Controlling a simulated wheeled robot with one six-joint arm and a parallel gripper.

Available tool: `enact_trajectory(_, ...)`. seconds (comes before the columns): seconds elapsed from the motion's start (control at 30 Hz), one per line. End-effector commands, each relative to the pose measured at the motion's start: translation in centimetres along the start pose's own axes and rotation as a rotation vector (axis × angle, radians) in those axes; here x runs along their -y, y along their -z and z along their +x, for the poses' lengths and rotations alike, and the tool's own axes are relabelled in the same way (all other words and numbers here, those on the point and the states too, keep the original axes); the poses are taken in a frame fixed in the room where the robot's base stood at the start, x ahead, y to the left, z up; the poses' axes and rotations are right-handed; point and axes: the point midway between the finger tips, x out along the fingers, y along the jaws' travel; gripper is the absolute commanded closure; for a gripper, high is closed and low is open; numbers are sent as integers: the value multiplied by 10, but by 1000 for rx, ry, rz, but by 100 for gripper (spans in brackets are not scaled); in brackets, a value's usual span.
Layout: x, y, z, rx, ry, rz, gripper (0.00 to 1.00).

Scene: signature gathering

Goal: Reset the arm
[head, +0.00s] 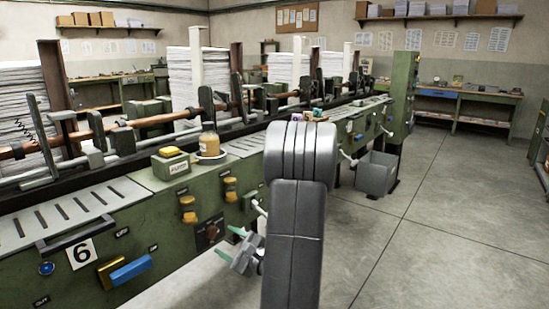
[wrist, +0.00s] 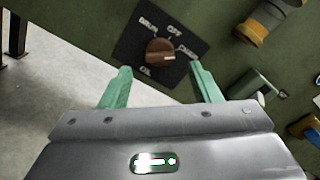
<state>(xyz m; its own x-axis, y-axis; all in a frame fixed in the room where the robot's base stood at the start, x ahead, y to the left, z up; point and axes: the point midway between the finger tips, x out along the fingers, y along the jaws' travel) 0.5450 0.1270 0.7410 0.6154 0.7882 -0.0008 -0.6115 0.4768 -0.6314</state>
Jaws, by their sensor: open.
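My arm (head: 298,200) rises in the middle of the head view and hides part of the machine behind it. My gripper (head: 229,241) is low beside the front panel of the green machine. In the wrist view my gripper (wrist: 160,69) has its two green fingers spread apart with nothing held between them. A brown rotary knob (wrist: 159,52) on a dark labelled plate shows just beyond the gap between the fingertips. The knob also shows in the head view (head: 212,231). Its pale mark points right. I cannot tell the exact distance from fingers to knob.
The green machine (head: 150,205) fills the left, with yellow handles (head: 188,209) and a blue handle (head: 131,269). A jar (head: 209,144) and a yellow-topped box (head: 170,161) stand on it. A grey bin (head: 376,174) stands beyond my arm. The floor (head: 450,235) at right is clear.

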Motion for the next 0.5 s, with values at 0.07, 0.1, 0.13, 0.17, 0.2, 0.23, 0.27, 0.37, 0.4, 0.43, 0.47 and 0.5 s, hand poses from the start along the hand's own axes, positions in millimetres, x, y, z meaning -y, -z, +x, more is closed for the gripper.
enact_trajectory(0.07,2,0,-16,-3,4,1,43)
enact_trajectory(0.1,1,0,-23,-3,3,1,43)
enact_trajectory(0.13,2,0,-28,-3,4,2,43)
enact_trajectory(0.17,2,0,-34,-3,4,2,43)
enact_trajectory(0.2,1,0,-40,-3,3,2,43)
enact_trajectory(0.23,1,0,-46,-4,3,2,43)
enact_trajectory(0.27,1,0,-50,-3,3,2,43)
enact_trajectory(0.37,1,0,-66,-3,3,1,43)
enact_trajectory(0.4,1,0,-72,-3,2,1,43)
enact_trajectory(0.43,1,0,-76,-2,2,2,43)
enact_trajectory(0.47,1,0,-80,-3,3,2,43)
enact_trajectory(0.5,0,0,-86,-3,2,2,43)
